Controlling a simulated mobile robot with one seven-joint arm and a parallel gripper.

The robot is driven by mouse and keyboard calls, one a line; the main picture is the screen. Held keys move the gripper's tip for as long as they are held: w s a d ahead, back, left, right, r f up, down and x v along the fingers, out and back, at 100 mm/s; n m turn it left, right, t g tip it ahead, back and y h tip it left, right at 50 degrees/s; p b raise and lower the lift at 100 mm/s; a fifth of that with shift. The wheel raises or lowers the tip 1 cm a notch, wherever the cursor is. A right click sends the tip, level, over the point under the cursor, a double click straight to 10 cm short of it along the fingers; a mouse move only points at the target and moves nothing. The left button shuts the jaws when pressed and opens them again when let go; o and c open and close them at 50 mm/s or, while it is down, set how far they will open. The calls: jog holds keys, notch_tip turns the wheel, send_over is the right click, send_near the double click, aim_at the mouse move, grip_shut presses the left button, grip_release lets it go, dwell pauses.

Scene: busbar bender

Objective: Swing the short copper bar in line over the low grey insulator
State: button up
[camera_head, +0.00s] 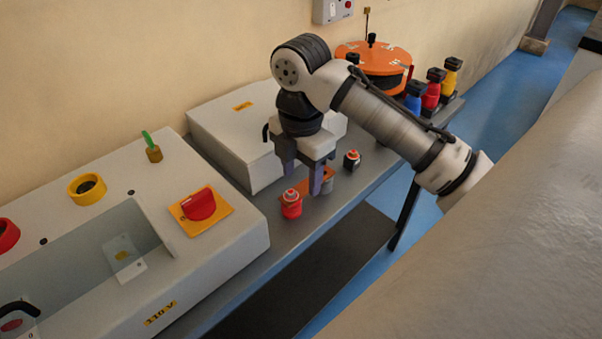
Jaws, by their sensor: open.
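My gripper (303,184) points down over the bench, its two dark fingers apart. A small copper-orange piece, the short copper bar (302,185), shows low between and behind the fingers. It is partly hidden, and I cannot tell whether a finger touches it. A low grey insulator (328,187) stands just right of the right finger and is partly covered by it. I cannot tell the bar's exact angle to it.
A red insulator (291,207) stands in front of the fingers, and a dark one with a red top (351,160) to the right. A grey-white box (222,140) is behind left. A control cabinet (232,235) is at left. An orange-topped drum (374,58) is behind.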

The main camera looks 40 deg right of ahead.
aim_at(301, 189)
notch_tip(301, 189, up, 12)
jog(key=shift+p, duration=0.3)
